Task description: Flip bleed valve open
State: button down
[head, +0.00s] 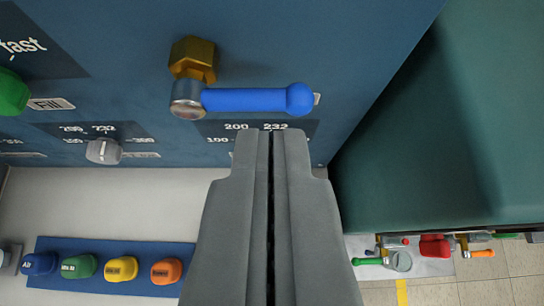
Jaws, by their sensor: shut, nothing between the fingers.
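The valve with the blue lever (255,100) is on the blue panel (300,35) at the top middle of the head view. Its brass hex body (193,58) and silver pivot (186,98) are at the lever's left end. The lever points right, roughly horizontal in the picture, and ends in a round blue knob. No label on this valve can be read as bleed. My gripper (271,133) is shut and empty. Its fingertips appear just below the lever in the picture, over the dial markings; whether they touch the lever cannot be told.
A grey knob (103,151) and a green handle (12,93) are on the panel at left. Several coloured caps sit on a blue mat (60,243) below. A teal block (440,120) stands at right, with small valves (435,247) below it.

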aim_at(281, 112)
jog(key=shift+x, duration=2.95)
jog(key=shift+d+f+m+y, duration=0.2)
jog(key=shift+f+m+y, duration=0.15)
jog(key=shift+m+y, duration=0.05)
jog(key=shift+d+f+m+y, duration=0.35)
jog(key=shift+f+m+y, duration=0.5)
jog(key=shift+y, duration=0.15)
jog(key=f+m+y, duration=0.2)
jog(key=a+f+m+t+y, duration=0.1)
jog(key=f+m+y, duration=0.1)
jog(key=y, duration=0.1)
jog(key=shift+a+f+m+t, duration=0.1)
jog(key=shift+f+m+t, duration=0.2)
jog(key=shift+m, duration=0.05)
jog(key=shift+f, duration=0.1)
